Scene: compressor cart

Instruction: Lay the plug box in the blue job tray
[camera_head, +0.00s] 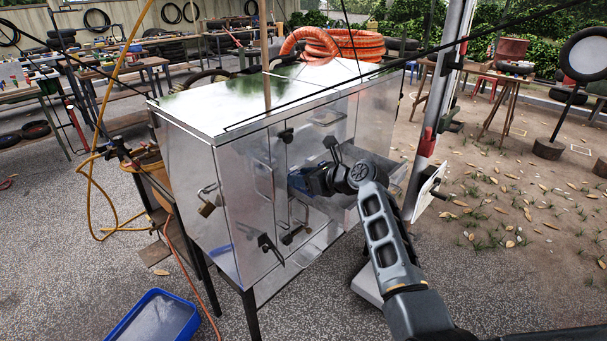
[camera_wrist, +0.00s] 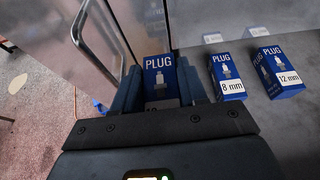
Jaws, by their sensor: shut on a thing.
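My gripper (camera_head: 308,181) is at the front of the metal cabinet, by an open drawer (camera_head: 338,207). In the wrist view its fingers (camera_wrist: 157,88) are shut on a dark blue plug box (camera_wrist: 159,68) with white "PLUG" lettering. The lower part of the box and most of its size label are hidden. Two similar boxes lie on the grey surface to its right: an 8 mm box (camera_wrist: 227,76) and a 12 mm box (camera_wrist: 276,70). The blue job tray (camera_head: 118,327) is on the ground at lower left, cut off by the picture edge.
A pole with a red clamp (camera_head: 427,142) stands right of my arm.

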